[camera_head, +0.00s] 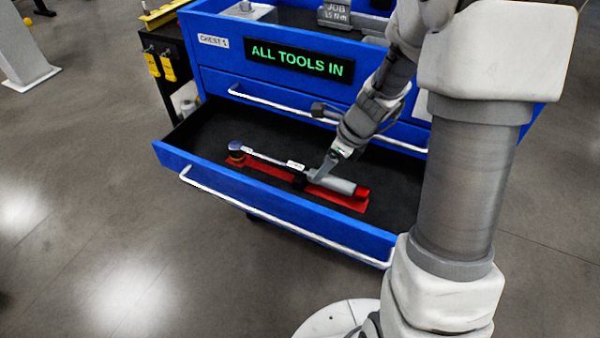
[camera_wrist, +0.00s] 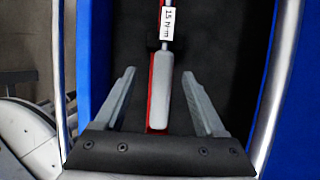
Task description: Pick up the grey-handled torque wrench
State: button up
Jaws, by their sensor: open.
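My gripper (camera_head: 312,178) is down in the drawer at the handle. In the wrist view my gripper (camera_wrist: 158,95) is open, one finger on each side of the handle with a gap to each.
The blue drawer (camera_head: 270,215) has raised walls and a silver front handle (camera_head: 230,203). The chest (camera_head: 215,65) above it carries a sign (camera_head: 299,62) reading "ALL TOOLS IN". A dark side rack with yellow items (camera_head: 160,65) stands at the left. Drawer floor around the wrench looks clear.

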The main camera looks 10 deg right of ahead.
aim_at(289, 166)
jog(key=x, duration=0.1)
jog(key=b+x, duration=0.1)
jog(key=x, duration=0.1)
jog(key=b+x, duration=0.1)
jog(key=x, duration=0.1)
jog(key=shift+w+d, duration=0.15)
jog(key=shift+d, duration=0.1)
grip_shut()
jog(key=shift+r, duration=0.1)
dwell(1.0)
